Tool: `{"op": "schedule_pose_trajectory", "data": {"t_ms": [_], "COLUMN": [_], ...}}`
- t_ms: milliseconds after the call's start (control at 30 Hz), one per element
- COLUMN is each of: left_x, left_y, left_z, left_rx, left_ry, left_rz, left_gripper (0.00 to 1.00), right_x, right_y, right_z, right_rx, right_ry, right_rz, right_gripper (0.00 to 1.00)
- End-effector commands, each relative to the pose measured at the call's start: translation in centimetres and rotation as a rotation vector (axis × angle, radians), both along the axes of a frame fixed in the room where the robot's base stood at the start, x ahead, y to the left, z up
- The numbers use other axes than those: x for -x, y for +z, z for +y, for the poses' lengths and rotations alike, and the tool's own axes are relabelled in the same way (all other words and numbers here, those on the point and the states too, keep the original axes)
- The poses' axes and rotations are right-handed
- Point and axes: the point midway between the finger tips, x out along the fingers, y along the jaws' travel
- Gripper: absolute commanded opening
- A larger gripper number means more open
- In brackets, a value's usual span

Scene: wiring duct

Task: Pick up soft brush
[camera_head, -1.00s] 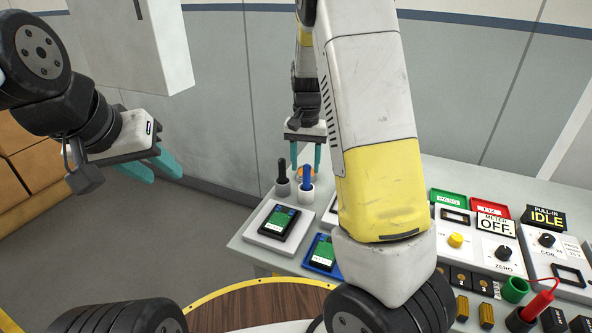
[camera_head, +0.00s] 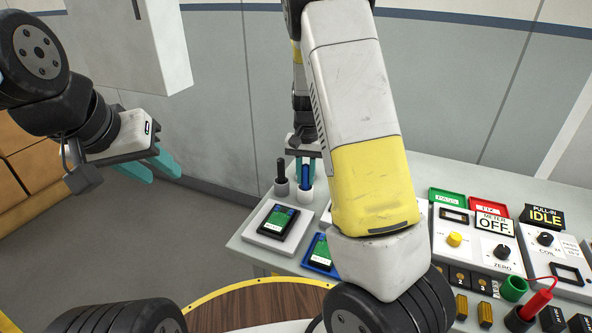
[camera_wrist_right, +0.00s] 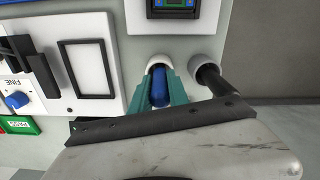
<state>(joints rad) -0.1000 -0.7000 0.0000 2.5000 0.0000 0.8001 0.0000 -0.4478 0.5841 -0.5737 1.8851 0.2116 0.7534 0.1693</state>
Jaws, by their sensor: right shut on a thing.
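A blue-handled tool (camera_wrist_right: 159,88) stands upright in a white cup (camera_head: 305,195) at the left of the bench; its lower end is hidden in the cup, so I cannot see bristles. My right gripper (camera_head: 306,171) is shut on the blue handle, with one teal finger on each side of it, and the tool is still in its cup. A black-handled tool (camera_head: 281,170) stands in a grey cup (camera_head: 281,188) just to the left. My left gripper (camera_head: 152,168) is open and empty, off to the left and away from the bench.
A dark device (camera_head: 278,222) lies on a white pad in front of the cups, with a blue tray (camera_head: 320,255) nearby. Meter panels (camera_head: 478,240), green and red trays and a red probe (camera_head: 537,305) fill the right side. My right forearm hides the bench's middle.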

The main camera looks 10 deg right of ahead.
Motion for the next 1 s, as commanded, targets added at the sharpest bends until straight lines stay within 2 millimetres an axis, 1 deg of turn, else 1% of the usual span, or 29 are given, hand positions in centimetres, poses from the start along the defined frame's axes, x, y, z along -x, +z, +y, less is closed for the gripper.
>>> {"op": "schedule_pose_trajectory", "data": {"t_ms": [167, 267, 367, 600, 700, 833, 1000], "left_x": [0.0, 0.0, 0.0, 0.0, 0.0, 0.0, 0.0], "left_y": [0.0, 0.0, 0.0, 0.0, 0.0, 0.0, 0.0], "left_z": [0.0, 0.0, 0.0, 0.0, 0.0, 0.0, 0.0], "left_rx": [0.0, 0.0, 0.0, 0.0, 0.0, 0.0, 0.0], "left_ry": [0.0, 0.0, 0.0, 0.0, 0.0, 0.0, 0.0], "left_rz": [0.0, 0.0, 0.0, 0.0, 0.0, 0.0, 0.0], "left_gripper": [0.36, 0.36, 0.36, 0.36, 0.36, 0.36, 0.36], "right_x": [0.0, 0.0, -0.1, -0.1, -0.1, 0.0, 0.0], "right_y": [0.1, 0.8, 2.3, 7.2, 8.7, 9.8, 10.1], "right_z": [0.0, 0.0, 0.0, 0.0, 0.0, 0.0, 0.0], "right_rx": [0.0, -0.002, -0.002, -0.001, -0.001, -0.001, 0.0], "right_ry": [0.0, 0.001, 0.001, 0.002, 0.0, 0.001, 0.0], "right_rz": [0.0, -0.002, -0.004, -0.005, -0.004, -0.001, 0.0], "right_gripper": [0.0, 0.0, 0.0, 0.0, 0.0, 0.0, 0.0]}}
